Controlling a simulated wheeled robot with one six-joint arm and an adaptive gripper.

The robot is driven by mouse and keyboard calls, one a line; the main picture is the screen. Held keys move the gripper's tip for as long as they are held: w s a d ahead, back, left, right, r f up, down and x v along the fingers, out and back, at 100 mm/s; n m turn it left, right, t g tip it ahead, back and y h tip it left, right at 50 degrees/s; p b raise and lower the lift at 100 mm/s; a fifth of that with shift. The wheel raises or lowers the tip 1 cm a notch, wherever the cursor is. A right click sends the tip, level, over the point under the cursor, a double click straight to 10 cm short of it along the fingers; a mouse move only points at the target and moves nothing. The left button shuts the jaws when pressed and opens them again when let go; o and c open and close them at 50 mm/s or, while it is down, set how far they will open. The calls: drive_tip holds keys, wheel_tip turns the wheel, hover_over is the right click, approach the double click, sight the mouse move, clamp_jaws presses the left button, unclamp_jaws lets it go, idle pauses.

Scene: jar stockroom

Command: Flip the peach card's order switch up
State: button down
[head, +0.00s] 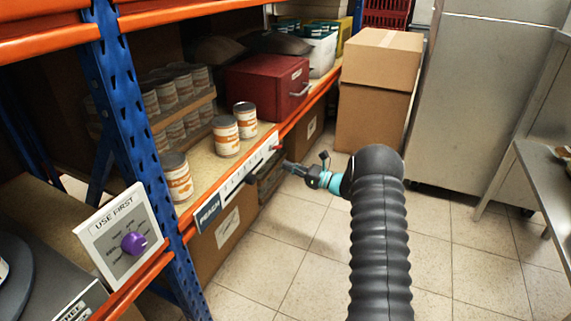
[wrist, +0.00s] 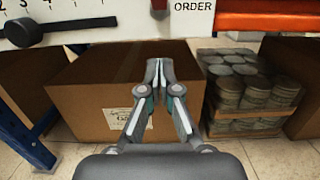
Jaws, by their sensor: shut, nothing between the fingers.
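The peach card (head: 236,184) is a long white strip on the shelf's front edge, with a dark "PEACH" label at its near end. A small red switch (head: 277,147) shows at its far end. In the wrist view the card's lower edge (wrist: 100,25) runs along the top left, with the word "ORDER" and a small switch (wrist: 159,8) beside it, cut off by the frame; its position cannot be told. A black slider knob (wrist: 22,32) sits farther left. My gripper (head: 287,164) is shut and empty, just in front of and below the switch; its fingertips (wrist: 158,66) show below the card.
Orange-labelled cans (head: 226,136) and a red box (head: 268,86) stand on the shelf. A cardboard box (wrist: 95,90) and stacked cans (wrist: 245,85) are under it. A "USE FIRST" dial panel (head: 118,236) is at near left. The tiled floor to the right is open.

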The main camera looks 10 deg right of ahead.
drive_tip(key=s+d+r+p, duration=0.1)
drive_tip(key=s+d, duration=0.5)
drive_tip(key=d, duration=0.2)
drive_tip(key=shift+r+p, duration=0.3)
